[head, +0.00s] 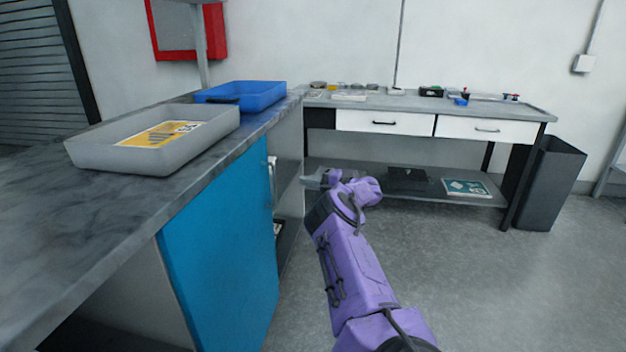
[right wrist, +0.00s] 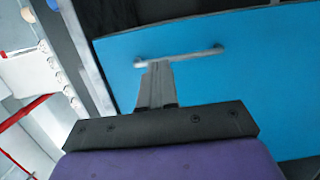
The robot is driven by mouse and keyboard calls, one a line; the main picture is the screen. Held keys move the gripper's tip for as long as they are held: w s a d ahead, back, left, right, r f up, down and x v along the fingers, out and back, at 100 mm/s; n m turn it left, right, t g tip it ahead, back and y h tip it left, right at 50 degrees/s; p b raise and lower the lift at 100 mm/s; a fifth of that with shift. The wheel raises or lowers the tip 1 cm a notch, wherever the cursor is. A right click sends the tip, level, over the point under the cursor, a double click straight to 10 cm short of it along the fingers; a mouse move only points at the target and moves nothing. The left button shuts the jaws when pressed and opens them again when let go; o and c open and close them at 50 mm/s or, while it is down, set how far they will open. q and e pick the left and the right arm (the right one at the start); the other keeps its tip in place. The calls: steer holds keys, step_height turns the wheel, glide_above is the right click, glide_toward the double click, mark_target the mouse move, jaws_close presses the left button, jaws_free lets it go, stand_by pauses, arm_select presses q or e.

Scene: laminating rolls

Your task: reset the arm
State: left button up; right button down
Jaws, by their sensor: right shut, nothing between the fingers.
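My right arm, purple, reaches up from the bottom of the head view. Its gripper (head: 316,181) points left toward the counter's blue cabinet door (head: 222,258). In the right wrist view the gripper's fingers (right wrist: 157,82) are shut with nothing between them. They overlap the pale bar handle (right wrist: 180,55) of the blue door in that view; I cannot tell whether they touch it. The handle also shows at the door's far edge in the head view (head: 272,168). My left gripper is not in view.
A grey tray (head: 90,154) with a yellow sheet and a blue tray (head: 282,94) stand on the dark counter (head: 60,232). A workbench (head: 540,112) with white drawers stands at the back. A black bin (head: 548,185) is at right. The floor to the right is clear.

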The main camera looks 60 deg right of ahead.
steer(key=shift+s, duration=0.45)
